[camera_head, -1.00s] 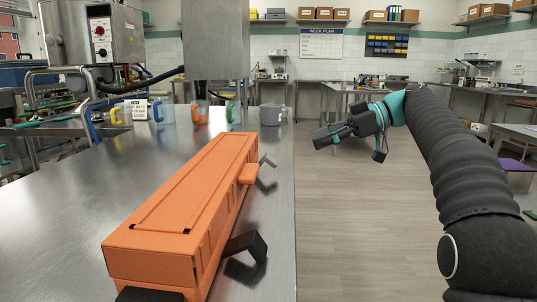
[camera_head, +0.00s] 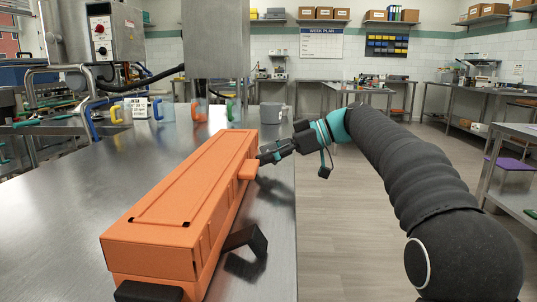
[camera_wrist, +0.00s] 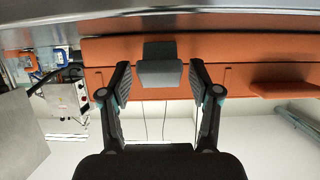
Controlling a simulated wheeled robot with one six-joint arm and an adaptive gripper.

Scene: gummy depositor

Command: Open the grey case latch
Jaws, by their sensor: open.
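The orange case (camera_head: 190,190) lies on the steel table with its latched side facing right. In the wrist view, which looks upside down, the grey latch (camera_wrist: 160,72) juts from the case wall (camera_wrist: 110,50). My gripper (camera_wrist: 160,66) is open, with one finger on each side of the latch and a visible gap at each. Whether a fingertip touches the case is unclear. In the head view my gripper (camera_head: 264,157) is at the case's far right side, beyond the orange handle (camera_head: 249,169), and hides the grey latch. A black latch (camera_head: 246,241) sticks out near the case's close end.
The steel table (camera_head: 60,220) has clear room left of the case. Several jugs, one with a blue handle (camera_head: 157,109), and a grey pot (camera_head: 271,113) stand behind it. The table's right edge runs beneath my arm. Open floor (camera_head: 330,240) lies to the right.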

